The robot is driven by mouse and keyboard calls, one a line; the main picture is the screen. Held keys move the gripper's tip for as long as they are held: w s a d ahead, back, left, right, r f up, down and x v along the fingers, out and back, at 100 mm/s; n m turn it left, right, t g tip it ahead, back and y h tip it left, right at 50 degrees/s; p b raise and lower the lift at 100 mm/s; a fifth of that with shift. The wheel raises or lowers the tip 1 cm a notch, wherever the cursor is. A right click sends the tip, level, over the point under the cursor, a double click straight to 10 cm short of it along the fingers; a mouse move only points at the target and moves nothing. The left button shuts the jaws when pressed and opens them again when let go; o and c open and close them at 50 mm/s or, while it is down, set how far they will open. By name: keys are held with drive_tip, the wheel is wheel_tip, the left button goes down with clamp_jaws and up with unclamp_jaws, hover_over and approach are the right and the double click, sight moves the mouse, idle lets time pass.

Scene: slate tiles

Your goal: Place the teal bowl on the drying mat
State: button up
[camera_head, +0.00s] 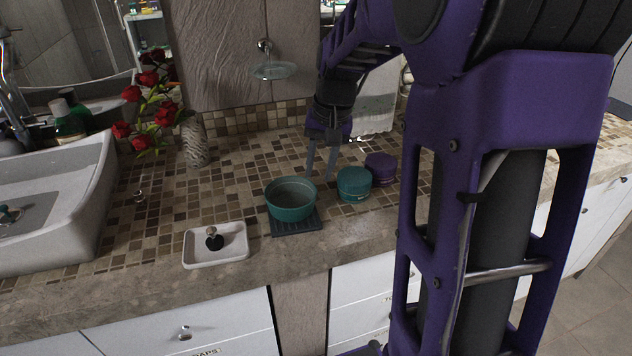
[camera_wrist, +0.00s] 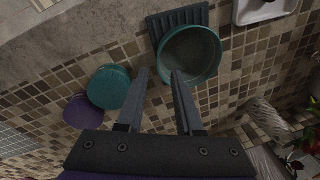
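The teal bowl (camera_head: 288,213) is upright and empty at the dark ribbed drying mat (camera_head: 297,228). In the wrist view the bowl (camera_wrist: 216,60) covers one edge of the mat (camera_wrist: 176,18); its base is hidden, so I cannot tell whether all of it rests on the mat. My gripper (camera_head: 320,173) points down just behind and to the right of the bowl. Its two fingers (camera_wrist: 160,72) are apart with nothing between them. In the wrist view the right fingertip overlaps the bowl's rim; I cannot tell whether they touch.
A teal lidded jar (camera_head: 354,184) and a purple jar (camera_head: 381,167) stand right of the bowl. A white soap dish (camera_head: 215,246) with a dark-topped stopper lies left of the mat. A vase (camera_head: 194,143) with red roses and a sink (camera_head: 60,205) are farther left.

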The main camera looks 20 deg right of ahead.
drive_tip(key=r, duration=0.4)
drive_tip(key=shift+s+d, duration=0.25)
drive_tip(key=shift+s, duration=0.05)
drive_tip(key=shift+w, duration=0.1)
